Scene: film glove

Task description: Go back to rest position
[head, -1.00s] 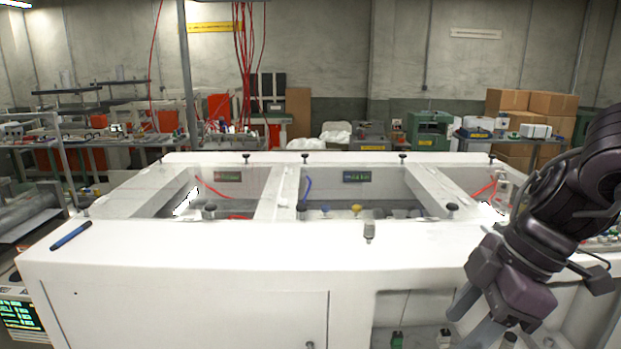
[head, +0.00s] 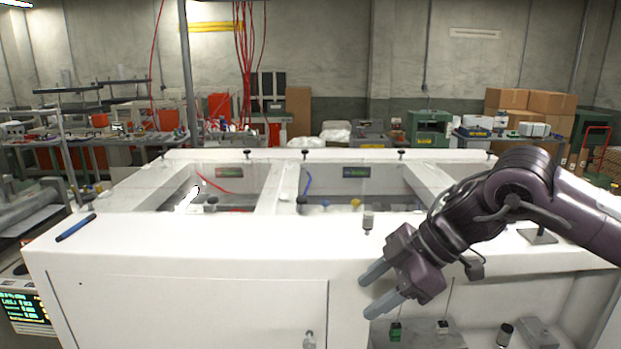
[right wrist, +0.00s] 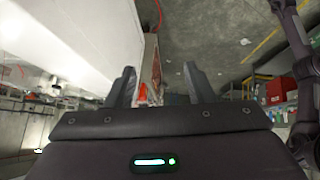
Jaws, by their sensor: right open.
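My right gripper (head: 372,293) is open and empty in the head view. It is in front of the white bench's front face, near the open lower shelf, with its fingers pointing left and down. In the right wrist view its two fingers (right wrist: 160,88) stand apart with nothing between them. The white bench (head: 190,245) fills the middle of the head view, and its side shows at the upper left of the right wrist view. My left gripper is not in view.
A blue marker (head: 76,227) lies on the bench's left corner. A small clear vial (head: 368,222) stands on the front rim near my right gripper. Small bottles, one green (head: 396,331), stand in the lower shelf. Cardboard boxes (head: 530,103) are stacked at the back right.

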